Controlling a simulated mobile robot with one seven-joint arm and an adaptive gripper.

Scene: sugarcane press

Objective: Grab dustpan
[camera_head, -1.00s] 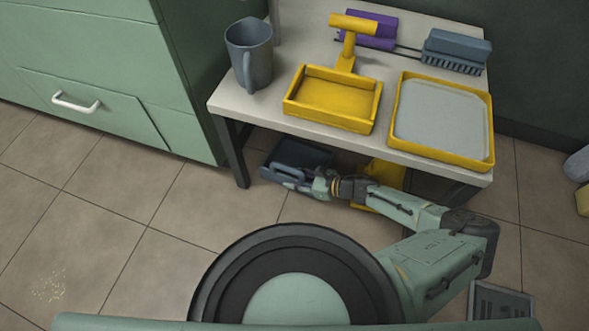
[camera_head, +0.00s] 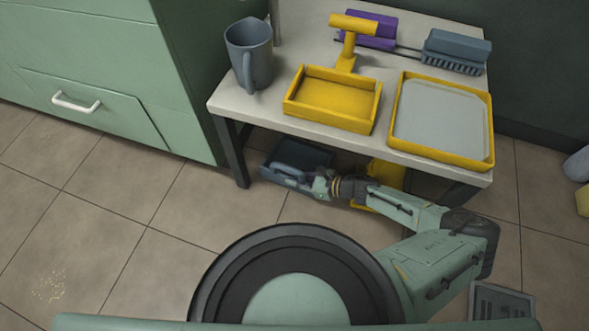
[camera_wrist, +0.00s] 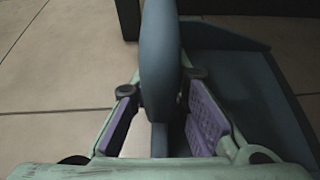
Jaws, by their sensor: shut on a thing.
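A dark blue-grey dustpan (camera_head: 300,154) lies low under the front edge of the table, its raised handle (camera_head: 284,172) toward me. The table hides part of its pan. My gripper (camera_head: 308,183) reaches in low from the right and is shut on the handle. In the wrist view the curved handle (camera_wrist: 160,50) stands between the purple finger pads of my gripper (camera_wrist: 162,110), with the pan (camera_wrist: 235,85) to the right. The contact at the pads is partly hidden by the handle.
The table (camera_head: 260,112) stands over the dustpan. On it are a grey-blue jug (camera_head: 250,55), a yellow scoop (camera_head: 332,98), a yellow tray (camera_head: 455,155) and brushes (camera_head: 455,52). A yellow object (camera_head: 386,172) lies under the table.

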